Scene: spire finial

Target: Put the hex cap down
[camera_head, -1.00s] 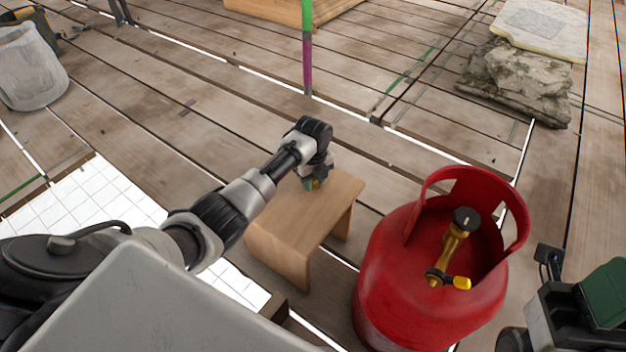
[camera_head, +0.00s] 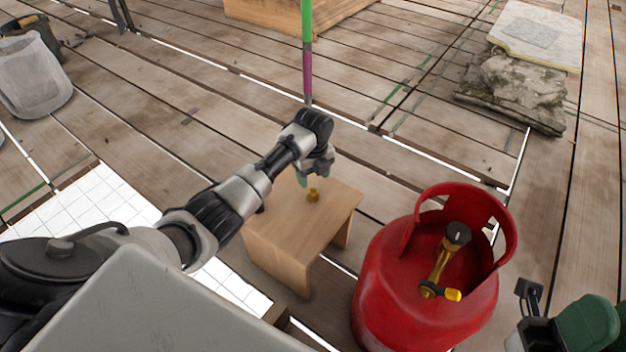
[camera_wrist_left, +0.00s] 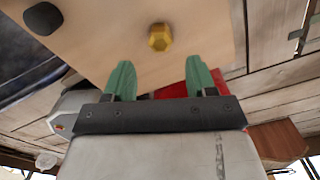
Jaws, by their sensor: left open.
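The hex cap (camera_head: 313,194) is a small brass-gold piece standing on the wooden stool (camera_head: 290,240), toward its far side. It also shows in the left wrist view (camera_wrist_left: 160,37), seen on the bare wood beyond my fingertips. My left gripper (camera_head: 316,181) is just above and behind the cap in the head view, apart from it. In the left wrist view its two green fingers (camera_wrist_left: 159,78) are spread wide with nothing between them.
A red gas cylinder (camera_head: 385,315) with a brass valve (camera_head: 440,262) stands right of the stool. A green and purple pole (camera_head: 307,60) rises behind. Stacked stone slabs (camera_head: 515,90) lie at the back right, and a translucent bag (camera_head: 35,80) at the far left. Plank floor between is mostly clear.

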